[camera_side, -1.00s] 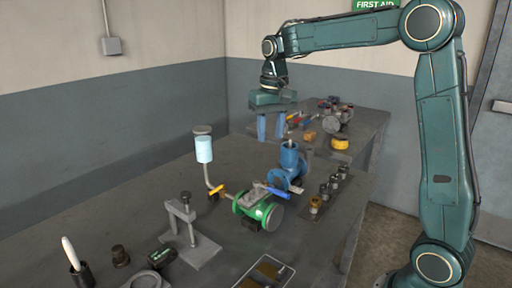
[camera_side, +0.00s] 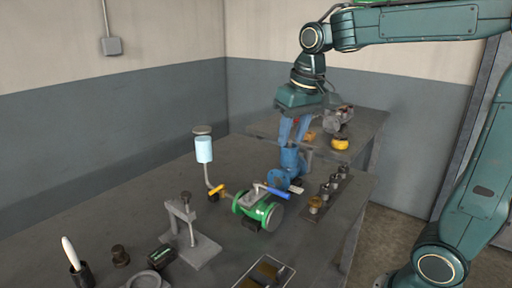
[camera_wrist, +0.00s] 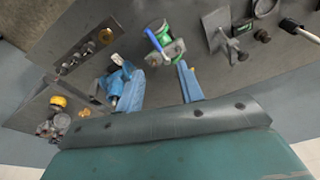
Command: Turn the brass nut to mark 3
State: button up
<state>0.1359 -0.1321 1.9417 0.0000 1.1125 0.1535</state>
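A brass-coloured fitting (camera_side: 315,204), which may be the brass nut, stands at the near end of a row of several fittings on the bench. It also shows in the wrist view (camera_wrist: 105,36). I cannot make out any numbered marks. My gripper (camera_side: 292,136) hangs fingers-down over the blue valve body (camera_side: 290,162), and its blue fingers overlap the valve's top in the side view. In the wrist view my gripper (camera_wrist: 160,88) has its fingers spread with nothing between them, and the blue valve (camera_wrist: 115,80) shows beside the left finger.
A green valve (camera_side: 262,212) with a blue handle lies left of the row. A grey stand (camera_side: 190,235), a light-blue cylinder (camera_side: 204,149) and a tray (camera_side: 264,272) are also on the bench. A second table behind holds a yellow round part (camera_side: 340,143) and other parts.

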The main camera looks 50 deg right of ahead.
jog(key=s+a+f+n+t, duration=0.1)
jog(key=s+a+n, duration=0.1)
jog(key=s, duration=0.8)
jog(key=shift+a+f+t, duration=0.15)
jog(key=shift+a+t, duration=0.25)
jog(key=shift+a, duration=0.25)
jog(key=s+a+f+n+t, duration=0.1)
jog(key=s+f, duration=0.2)
jog(key=s, duration=0.2)
jog(key=shift+s, duration=0.15)
jog(key=shift+a+r, duration=0.1)
jog(key=shift+r, duration=0.05)
dwell(1.1)
